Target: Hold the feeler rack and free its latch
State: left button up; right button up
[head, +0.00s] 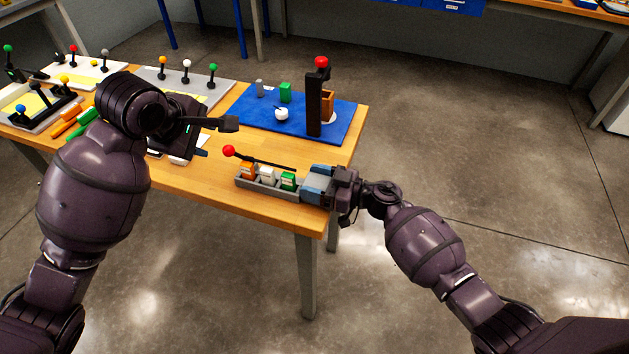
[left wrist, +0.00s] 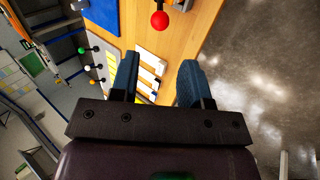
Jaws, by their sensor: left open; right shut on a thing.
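The feeler rack (head: 262,189) is a grey tray at the table's front right edge, holding an orange, a white and a green block. Its latch is a black bar with a red knob (head: 228,151), lying along the rack's far side. The knob also shows at the top of the left wrist view (left wrist: 159,20). My right gripper (head: 318,184) is shut on the rack's right end. My left gripper (head: 215,138) is open and empty, above the table just behind and left of the knob, apart from it. Its two fingers show in the left wrist view (left wrist: 157,80).
A blue mat (head: 250,118) behind the rack carries a black post (head: 315,105) with a red ball, a green block and a white piece. Panels with coloured levers (head: 187,75) stand at the back left. Orange and green handles (head: 80,122) lie at the left.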

pick_arm(q)
jog(key=c, duration=0.7)
jog(key=shift+w, duration=0.1)
grip_shut()
jog(key=w+a+f+m+t+h, duration=0.1)
jog(key=w+a+f+t+h, duration=0.1)
jog(key=w+f+t+h, duration=0.55)
jog(key=a+f+m+t, duration=0.1)
jog(key=f, duration=0.1)
jog(key=s+a+f+m+h, duration=0.1)
jog(key=f, duration=0.1)
jog(key=a+f+m+t+h, duration=0.1)
jog(key=shift+s+a+f+t, duration=0.3)
jog(key=shift+f+t, duration=0.05)
jog(key=shift+f, duration=0.05)
jog(key=s+a+f+m+g+h, duration=0.1)
jog(key=s+a+f+m+h, duration=0.1)
jog(key=s+h, duration=0.1)
jog(key=s+a+f+m+g+h, duration=0.1)
jog(key=s+a+f+m+h, duration=0.1)
jog(key=s, duration=0.4)
jog(key=shift+s+a+m+g+h, duration=0.25)
jog(key=shift+a+m+g+h, duration=0.15)
jog(key=shift+m+h, duration=0.5)
jog(key=shift+f, duration=0.1)
